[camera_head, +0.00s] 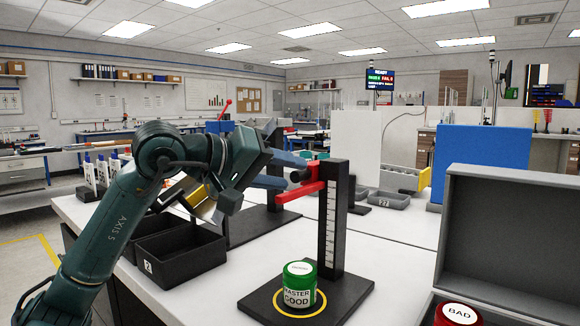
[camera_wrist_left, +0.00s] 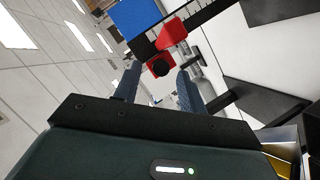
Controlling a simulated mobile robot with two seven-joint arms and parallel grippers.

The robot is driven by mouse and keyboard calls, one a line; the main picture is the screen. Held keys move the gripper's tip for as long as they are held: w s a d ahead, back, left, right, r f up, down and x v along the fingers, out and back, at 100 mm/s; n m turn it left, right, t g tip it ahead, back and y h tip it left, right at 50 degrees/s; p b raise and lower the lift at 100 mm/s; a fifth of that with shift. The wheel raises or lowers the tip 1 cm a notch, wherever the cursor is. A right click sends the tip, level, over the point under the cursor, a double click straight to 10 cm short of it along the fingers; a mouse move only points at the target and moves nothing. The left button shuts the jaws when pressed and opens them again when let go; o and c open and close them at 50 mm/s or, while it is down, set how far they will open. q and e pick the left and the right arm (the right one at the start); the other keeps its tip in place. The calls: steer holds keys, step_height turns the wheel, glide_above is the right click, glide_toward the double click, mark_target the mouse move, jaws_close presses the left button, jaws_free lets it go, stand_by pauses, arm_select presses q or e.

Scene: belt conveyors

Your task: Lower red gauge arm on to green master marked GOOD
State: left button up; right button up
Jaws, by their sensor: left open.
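The red gauge arm (camera_head: 300,191) sticks out to the left from a black upright post (camera_head: 332,220) with a white scale, well above the green master (camera_head: 298,290). The master reads GOOD and stands upright inside a yellow ring on the black base (camera_head: 345,290). My left gripper (camera_head: 298,173) is open beside the arm's outer end. Contact cannot be told. My right gripper is not in view.
A red master marked BAD (camera_head: 458,313) sits at the lower right by an open grey case (camera_head: 515,235). Black bins (camera_head: 180,250) stand left of the gauge. Another gauge stand (camera_head: 273,150) is behind my left gripper.

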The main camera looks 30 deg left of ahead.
arm_select(q)
steer(key=shift+x, duration=0.9)
jaws_close()
steer(key=shift+f, duration=0.1)
